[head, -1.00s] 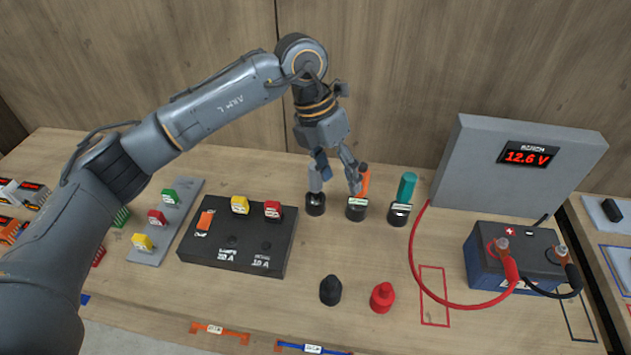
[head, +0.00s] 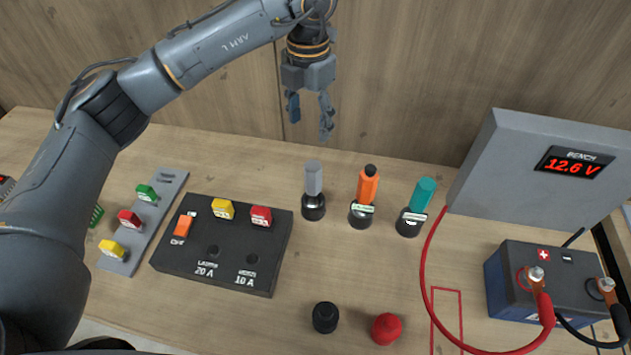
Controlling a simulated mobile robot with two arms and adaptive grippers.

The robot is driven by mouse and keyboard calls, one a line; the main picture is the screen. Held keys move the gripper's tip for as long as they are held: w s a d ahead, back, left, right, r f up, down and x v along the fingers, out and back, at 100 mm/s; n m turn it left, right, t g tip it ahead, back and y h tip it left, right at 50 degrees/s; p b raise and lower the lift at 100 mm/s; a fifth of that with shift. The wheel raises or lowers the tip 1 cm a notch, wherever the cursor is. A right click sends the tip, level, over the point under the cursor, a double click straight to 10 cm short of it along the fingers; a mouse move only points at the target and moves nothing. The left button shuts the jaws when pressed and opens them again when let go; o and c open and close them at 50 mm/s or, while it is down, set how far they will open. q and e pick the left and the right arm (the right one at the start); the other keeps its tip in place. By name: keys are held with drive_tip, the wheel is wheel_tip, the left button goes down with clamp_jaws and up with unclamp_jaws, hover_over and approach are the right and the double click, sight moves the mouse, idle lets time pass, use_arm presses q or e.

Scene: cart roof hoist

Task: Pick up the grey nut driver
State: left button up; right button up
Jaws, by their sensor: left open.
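The grey nut driver (head: 313,178) stands upright in a round black holder (head: 313,207) at the back middle of the bench. It is the leftmost of a row of three handled tools. My left gripper (head: 310,125) is open and empty. It points down, above and behind the grey handle in the picture, apart from it, with the wooden wall behind. My right gripper is not in view.
An orange-handled tool (head: 368,186) and a teal-handled tool (head: 422,195) stand in holders to the right. A black fuse panel (head: 215,265) lies left. Black (head: 325,317) and red (head: 386,328) caps stand in front. A battery (head: 545,280) and meter box (head: 540,170) are right.

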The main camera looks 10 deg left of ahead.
use_arm(q)
drive_tip(key=b, duration=0.4)
hover_over(311, 164)
wheel_tip(311, 164, down, 5)
drive_tip(key=shift+r, duration=0.1)
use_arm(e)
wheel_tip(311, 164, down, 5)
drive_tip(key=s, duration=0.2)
use_arm(q)
drive_tip(key=shift+w+f, duration=0.1)
drive_tip(key=shift+f, duration=0.2)
wheel_tip(311, 164, down, 8)
drive_tip(key=p, duration=0.2)
drive_tip(key=shift+r+p, duration=0.2)
drive_tip(key=shift+p, duration=0.1)
drive_tip(key=shift+f, duration=0.25)
drive_tip(key=shift+f+p, duration=0.25)
drive_tip(key=shift+p, duration=0.1)
drive_tip(key=f, duration=0.1)
drive_tip(key=f+p, duration=0.2)
drive_tip(key=shift+s+d+f, duration=0.25)
drive_tip(key=shift+s, duration=0.05)
drive_tip(key=shift+f, duration=0.65)
drive_tip(key=shift+r, duration=0.1)
clamp_jaws()
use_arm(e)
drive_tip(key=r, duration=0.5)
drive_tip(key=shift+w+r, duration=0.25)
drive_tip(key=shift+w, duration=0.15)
